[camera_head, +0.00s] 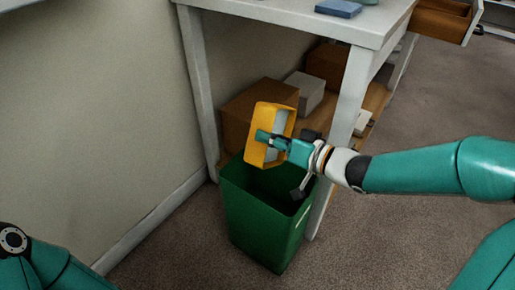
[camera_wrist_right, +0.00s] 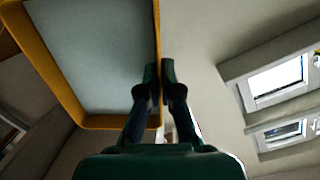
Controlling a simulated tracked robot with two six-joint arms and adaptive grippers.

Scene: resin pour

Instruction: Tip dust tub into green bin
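The dust tub (camera_head: 262,120) is a yellow-orange tray with a pale grey inside. It is tilted steeply on its side above the green bin (camera_head: 262,225), which stands on the floor, with a dark inside. My right gripper (camera_head: 270,140) is shut on the tub's rim and holds it over the bin's opening. In the right wrist view the tub (camera_wrist_right: 75,122) fills the upper left, with the fingers (camera_wrist_right: 158,85) pinching its wall. I cannot tell whether any dust is left inside. My left gripper is not in view; only part of my left arm shows at the lower left.
A white table (camera_head: 300,18) stands behind the bin, its leg (camera_head: 350,105) close to the bin's right side. Brown boxes (camera_head: 240,115) and a grey box (camera_head: 306,90) sit on its low shelf. A wall rises at left. Carpeted floor (camera_head: 180,245) is clear in front.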

